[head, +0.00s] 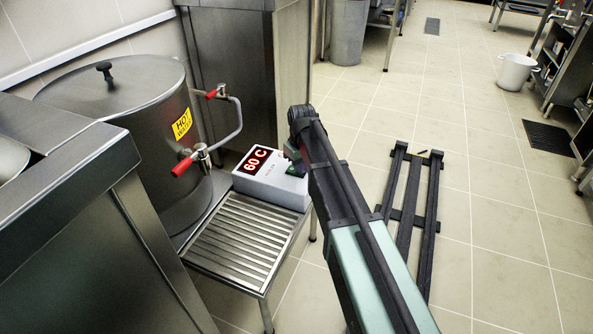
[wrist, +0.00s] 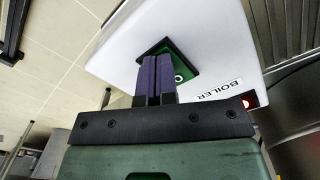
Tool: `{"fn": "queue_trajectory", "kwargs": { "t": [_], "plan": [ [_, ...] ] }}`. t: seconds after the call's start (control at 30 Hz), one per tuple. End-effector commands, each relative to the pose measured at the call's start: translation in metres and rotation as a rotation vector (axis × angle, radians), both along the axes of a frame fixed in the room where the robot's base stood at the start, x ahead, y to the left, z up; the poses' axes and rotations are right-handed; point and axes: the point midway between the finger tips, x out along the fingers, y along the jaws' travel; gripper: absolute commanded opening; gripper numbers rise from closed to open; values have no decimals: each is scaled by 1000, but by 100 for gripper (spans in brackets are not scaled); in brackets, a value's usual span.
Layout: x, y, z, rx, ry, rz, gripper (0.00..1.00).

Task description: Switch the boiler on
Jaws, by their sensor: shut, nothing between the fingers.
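The boiler control box (head: 272,184) is a white box on the steel stand, with a lit red "60 C" display. In the head view my arm partly hides the box's right end.
The steel hot water boiler (head: 122,110), with red-handled taps (head: 182,166), stands left of the box. A slatted drain stand (head: 232,240) is in front. Dark rails (head: 412,195) lie on the floor at right.

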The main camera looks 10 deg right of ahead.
Motion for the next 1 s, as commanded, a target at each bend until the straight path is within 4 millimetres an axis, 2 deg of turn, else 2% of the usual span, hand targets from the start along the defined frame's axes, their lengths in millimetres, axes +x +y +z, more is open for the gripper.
{"fn": "queue_trajectory", "kwargs": {
  "t": [0.67,1.0],
  "plan": [
    [0,0,69,0,0,0,0],
    [0,0,70,0,0,0,0]
  ]
}}
